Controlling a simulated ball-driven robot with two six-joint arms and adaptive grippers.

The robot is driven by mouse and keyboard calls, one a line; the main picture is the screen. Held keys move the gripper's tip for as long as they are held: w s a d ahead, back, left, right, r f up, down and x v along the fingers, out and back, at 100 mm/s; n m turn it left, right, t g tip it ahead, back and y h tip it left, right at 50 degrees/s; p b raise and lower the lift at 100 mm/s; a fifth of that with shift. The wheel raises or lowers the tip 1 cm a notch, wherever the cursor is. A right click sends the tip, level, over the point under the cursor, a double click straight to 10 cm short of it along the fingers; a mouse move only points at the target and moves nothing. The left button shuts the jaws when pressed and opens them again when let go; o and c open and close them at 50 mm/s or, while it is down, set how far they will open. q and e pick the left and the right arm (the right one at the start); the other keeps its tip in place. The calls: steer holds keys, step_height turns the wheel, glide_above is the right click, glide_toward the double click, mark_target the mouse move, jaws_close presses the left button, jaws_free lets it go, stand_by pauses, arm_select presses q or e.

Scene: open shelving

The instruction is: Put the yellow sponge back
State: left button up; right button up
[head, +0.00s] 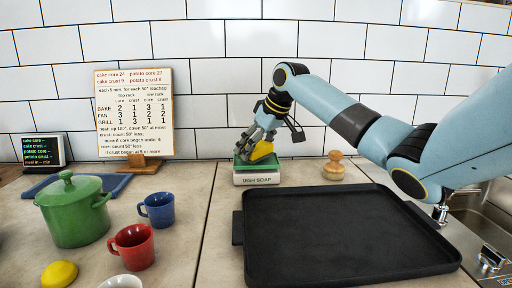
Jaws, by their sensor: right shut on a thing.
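The yellow sponge (262,150) is held in my right gripper (254,150), whose fingers are shut on it and partly hide it. The sponge is just above or touching the green top (280,166) of a white holder labelled DISH SOAP (257,180). I cannot tell whether it rests on that top. My right arm reaches in from the right and points down at the holder. My left gripper is not in view.
A black tray (345,240) lies in front of the holder. A wooden knobbed object (334,166) stands to its right. A blue mug (158,210), red mug (133,246), green pot (75,215) and yellow rounded object (60,273) are at left. The sink (470,210) is at right.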

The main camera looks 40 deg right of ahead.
steer(key=shift+f, duration=0.15)
steer(key=shift+f, duration=0.1)
steer(key=o, duration=1)
steer(key=shift+r, duration=0.3)
steer(key=p+v, duration=0.1)
steer(key=v, duration=1.1)
